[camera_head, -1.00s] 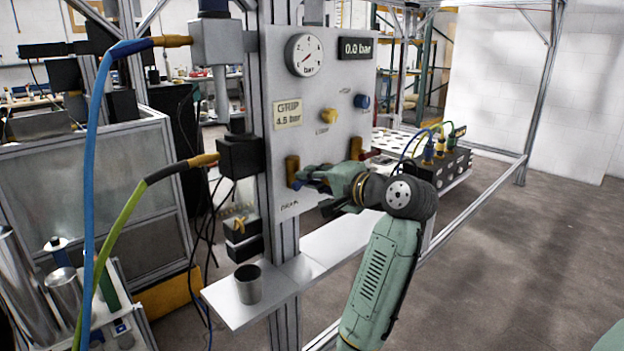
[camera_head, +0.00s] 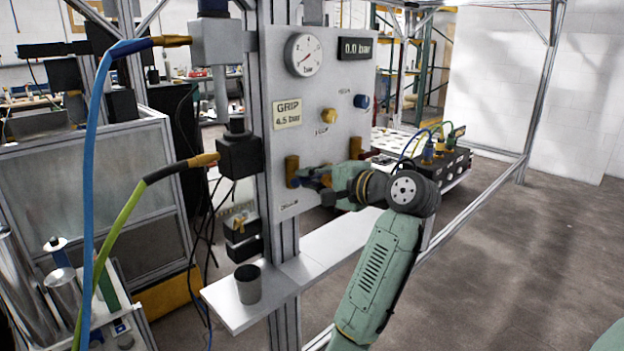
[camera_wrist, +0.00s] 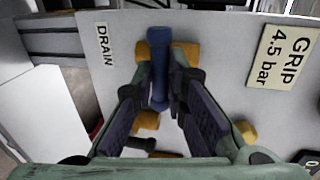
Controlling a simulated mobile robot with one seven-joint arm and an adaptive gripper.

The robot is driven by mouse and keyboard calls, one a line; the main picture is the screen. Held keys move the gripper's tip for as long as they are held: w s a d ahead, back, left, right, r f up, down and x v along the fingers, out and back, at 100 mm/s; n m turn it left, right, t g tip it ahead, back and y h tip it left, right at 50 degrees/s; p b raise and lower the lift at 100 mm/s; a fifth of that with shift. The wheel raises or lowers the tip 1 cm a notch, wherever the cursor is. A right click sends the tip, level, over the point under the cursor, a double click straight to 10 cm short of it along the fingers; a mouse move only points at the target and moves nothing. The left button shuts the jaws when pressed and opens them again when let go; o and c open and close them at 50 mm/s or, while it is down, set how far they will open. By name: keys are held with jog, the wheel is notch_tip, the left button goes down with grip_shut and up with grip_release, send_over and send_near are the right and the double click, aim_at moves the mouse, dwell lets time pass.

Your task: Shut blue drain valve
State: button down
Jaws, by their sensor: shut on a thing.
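The blue drain valve handle (camera_wrist: 158,62) lies between my fingers in the wrist view, beside the DRAIN label (camera_wrist: 104,45). It runs crosswise to its brass valve body (camera_wrist: 188,52). In the head view that brass body (camera_head: 291,170) stands upright low on the grey panel (camera_head: 300,130), and the handle is mostly hidden by my fingers. My gripper (camera_head: 308,178) reaches it from the right. It is shut on the handle, and the fingers (camera_wrist: 170,92) flank it in the wrist view.
A second brass valve (camera_head: 355,172) sits just behind my gripper. Yellow (camera_head: 328,116) and blue (camera_head: 361,101) knobs are above. The gauge (camera_head: 304,54) stands near zero, and the display (camera_head: 356,48) reads 0.0 bar. A shelf (camera_head: 325,245) with a metal cup (camera_head: 248,284) lies below.

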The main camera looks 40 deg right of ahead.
jog(key=c, duration=1.6)
grip_release()
jog(key=shift+s, duration=0.1)
jog(key=v, duration=1.2)
